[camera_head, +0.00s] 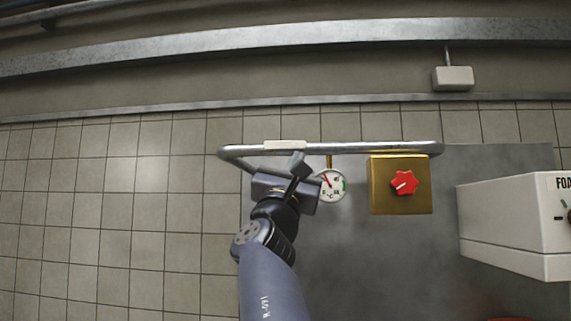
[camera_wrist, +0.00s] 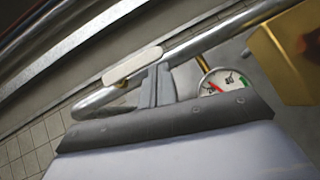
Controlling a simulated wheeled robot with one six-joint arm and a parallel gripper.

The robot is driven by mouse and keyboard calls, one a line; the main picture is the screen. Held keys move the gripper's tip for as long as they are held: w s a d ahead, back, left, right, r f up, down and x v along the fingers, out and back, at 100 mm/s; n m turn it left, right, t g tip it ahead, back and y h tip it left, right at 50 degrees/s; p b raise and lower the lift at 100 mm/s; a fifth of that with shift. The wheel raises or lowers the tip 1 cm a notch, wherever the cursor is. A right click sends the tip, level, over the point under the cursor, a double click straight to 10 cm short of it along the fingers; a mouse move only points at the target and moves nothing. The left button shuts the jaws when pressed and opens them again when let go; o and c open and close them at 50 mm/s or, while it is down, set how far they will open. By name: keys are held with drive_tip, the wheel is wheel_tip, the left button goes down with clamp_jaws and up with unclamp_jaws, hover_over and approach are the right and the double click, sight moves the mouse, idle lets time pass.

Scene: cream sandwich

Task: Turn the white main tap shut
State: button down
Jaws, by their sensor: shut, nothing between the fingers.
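The white main tap (camera_head: 285,145) is a flat white lever on the upper run of a bent metal pipe (camera_head: 380,148). It lies along the pipe, and in the wrist view the lever (camera_wrist: 132,66) shows above a small brass piece. My gripper (camera_head: 298,164) is shut and empty, just below the lever's right end in the head view. In the wrist view its fingertips (camera_wrist: 158,72) are close to the lever's right end. I cannot tell whether they touch it. My gripper and arm hide part of the pipe's left side.
A round dial gauge (camera_head: 331,186) hangs close to the right of my gripper. Further right are a brass box (camera_head: 400,206) with a red star knob (camera_head: 404,183) and a white machine (camera_head: 510,225).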

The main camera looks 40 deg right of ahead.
drive_tip(key=s+a+f+b, duration=0.2)
drive_tip(key=f+b, duration=0.2)
drive_tip(key=f, duration=0.1)
drive_tip(key=s+a+f+b, duration=0.2)
drive_tip(key=a+f+b, duration=0.1)
drive_tip(key=f+b, duration=0.1)
drive_tip(key=shift+s+a+f, duration=0.25)
drive_tip(key=shift+a+f, duration=0.05)
drive_tip(key=shift+f, duration=0.6)
drive_tip(key=shift+r, duration=0.1)
drive_tip(key=w+d+r+p, duration=0.2)
drive_tip(key=r+p, duration=0.2)
drive_tip(key=r, duration=0.1)
drive_tip(key=w+d+r+p, duration=0.2)
drive_tip(key=d+r+p, duration=0.1)
drive_tip(key=r, duration=0.3)
drive_tip(key=shift+w+d+p, duration=0.25)
drive_tip(key=shift+d+p, duration=0.05)
drive_tip(key=shift+p, duration=0.6)
